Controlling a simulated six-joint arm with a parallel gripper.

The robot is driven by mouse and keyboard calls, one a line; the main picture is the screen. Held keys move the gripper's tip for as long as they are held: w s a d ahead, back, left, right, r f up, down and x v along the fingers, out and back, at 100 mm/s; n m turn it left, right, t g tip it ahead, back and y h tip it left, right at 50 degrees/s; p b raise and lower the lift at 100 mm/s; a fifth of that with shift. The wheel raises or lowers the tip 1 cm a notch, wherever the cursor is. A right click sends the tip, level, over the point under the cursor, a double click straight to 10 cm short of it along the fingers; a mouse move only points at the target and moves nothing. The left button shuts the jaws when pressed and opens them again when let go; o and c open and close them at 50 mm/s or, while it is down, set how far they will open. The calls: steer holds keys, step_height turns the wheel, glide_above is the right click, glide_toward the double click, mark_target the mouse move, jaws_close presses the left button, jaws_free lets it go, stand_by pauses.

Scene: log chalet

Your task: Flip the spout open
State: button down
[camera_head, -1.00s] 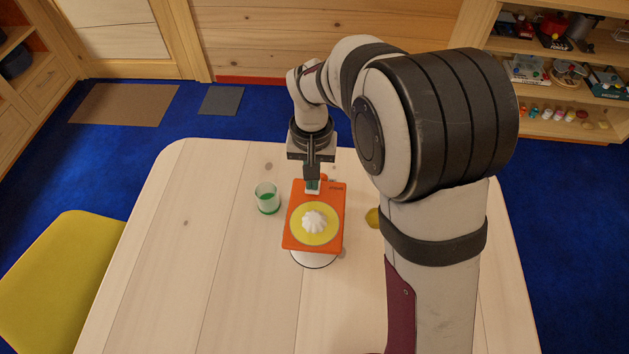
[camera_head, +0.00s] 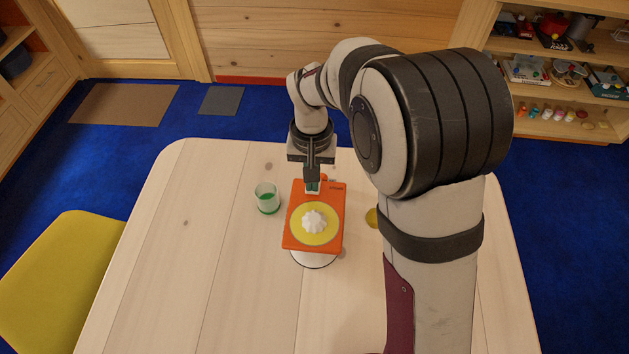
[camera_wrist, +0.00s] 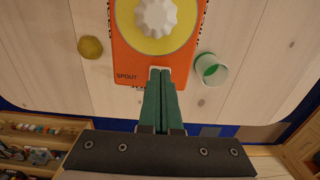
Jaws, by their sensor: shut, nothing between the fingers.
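The orange panel (camera_head: 297,241) stands on a white round base (camera_head: 316,261). It carries a yellow disc (camera_head: 298,222) with a white ridged knob (camera_head: 314,220). In the wrist view, the panel (camera_wrist: 130,60) has the word SPOUT printed at its edge by my gripper. A small white tab, probably the spout (camera_wrist: 154,69), shows at that edge, mostly hidden behind my fingertips. My gripper (camera_head: 312,187) is shut and empty, its green fingertips together at the tab; it also shows in the wrist view (camera_wrist: 160,74). I cannot tell whether they touch it.
A clear cup with green contents (camera_head: 266,198) stands just left of the panel. The pale wooden table (camera_head: 200,240) is clear at the left. A yellow seat (camera_head: 50,280) stands at the table's left.

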steer(key=shift+f, duration=0.4)
steer(key=shift+r, duration=0.7)
steer(key=shift+r, duration=2.5)
steer(key=s+d+r+m, duration=0.2)
steer(key=s+d+r, duration=0.4)
steer(key=s, duration=0.4)
steer(key=s+d+f+m+y, duration=0.1)
steer(key=s+d, duration=0.1)
steer(key=s, duration=0.5)
steer(key=s+d+f+m, duration=0.1)
steer(key=s+d+m, duration=0.1)
steer(key=s, duration=0.5)
steer(key=shift+d+f+m+y, duration=0.25)
steer(key=shift+d+m+y, duration=0.05)
steer(key=shift+d+y, duration=0.1)
